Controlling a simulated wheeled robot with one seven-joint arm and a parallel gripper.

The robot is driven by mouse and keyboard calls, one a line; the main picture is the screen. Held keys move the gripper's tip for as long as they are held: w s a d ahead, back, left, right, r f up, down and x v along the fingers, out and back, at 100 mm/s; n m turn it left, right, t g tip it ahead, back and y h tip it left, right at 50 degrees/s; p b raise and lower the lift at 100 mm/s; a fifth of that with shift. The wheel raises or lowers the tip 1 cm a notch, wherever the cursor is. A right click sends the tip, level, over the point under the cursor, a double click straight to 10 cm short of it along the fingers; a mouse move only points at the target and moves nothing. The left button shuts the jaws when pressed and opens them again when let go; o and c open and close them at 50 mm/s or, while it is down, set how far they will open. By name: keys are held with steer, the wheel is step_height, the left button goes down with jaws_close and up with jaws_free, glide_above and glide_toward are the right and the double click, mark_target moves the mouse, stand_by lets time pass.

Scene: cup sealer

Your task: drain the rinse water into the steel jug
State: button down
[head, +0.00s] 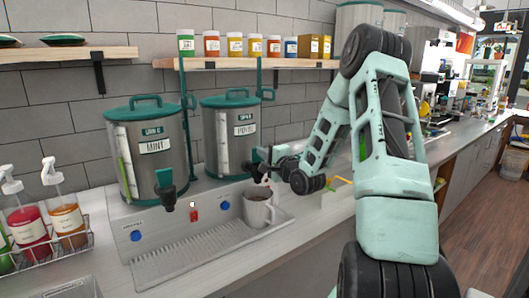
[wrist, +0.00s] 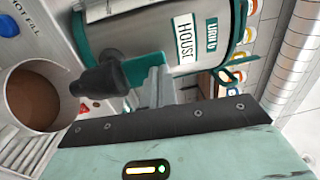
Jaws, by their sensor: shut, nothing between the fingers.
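A steel urn (head: 230,140) with a teal lid stands at the back; its label reads "HOUSE" in the wrist view (wrist: 200,35). Its black tap (wrist: 100,82) has a teal lever (wrist: 146,70). The grey steel jug (head: 257,211) stands on the drip tray below this tap, and its round mouth shows a brown surface inside in the wrist view (wrist: 38,98). My gripper (wrist: 158,88) is shut and empty, its fingertips at the teal lever; I cannot tell whether they touch it. In the head view my gripper (head: 264,168) partly hides the tap.
Another urn (head: 150,160), labelled "MINT", stands left with its own black tap. The ribbed drip tray (head: 180,262) has blue buttons (head: 136,236) and a red switch (head: 194,215) behind it. Syrup pump bottles (head: 65,215) stand far left. Shelves with jars (head: 211,44) hang above.

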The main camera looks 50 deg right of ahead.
steer(key=shift+w+d+r+g+p, duration=0.15)
steer(key=shift+w+r+g+p, duration=0.25)
steer(key=shift+w+g+p, duration=0.2)
steer(key=shift+w+r, duration=0.1)
steer(key=shift+r, duration=0.05)
stand_by(0.8)
